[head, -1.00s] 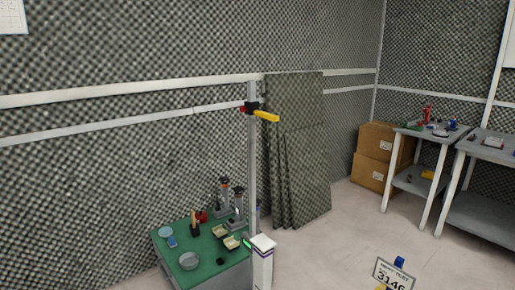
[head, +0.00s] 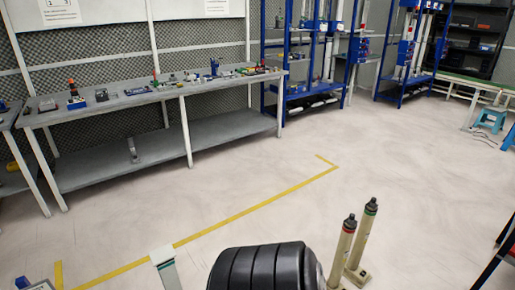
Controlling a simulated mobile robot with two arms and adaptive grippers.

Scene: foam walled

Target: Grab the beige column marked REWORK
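Two beige upright columns with dark caps stand close together at the lower right of the head view. The nearer column (head: 342,252) has a red band near its top, and the farther column (head: 361,240) has a green band. I cannot read the word REWORK on either one, so I cannot tell which is marked. The nearer column's lower end is cut off by the frame edge. Neither of my grippers is in view.
A black ribbed cylinder (head: 262,268) lies left of the columns. A pale post (head: 165,268) stands farther left. A long grey workbench (head: 150,97) lines the back wall, with blue racks (head: 308,92) to its right. The floor between is open, with yellow tape (head: 255,205).

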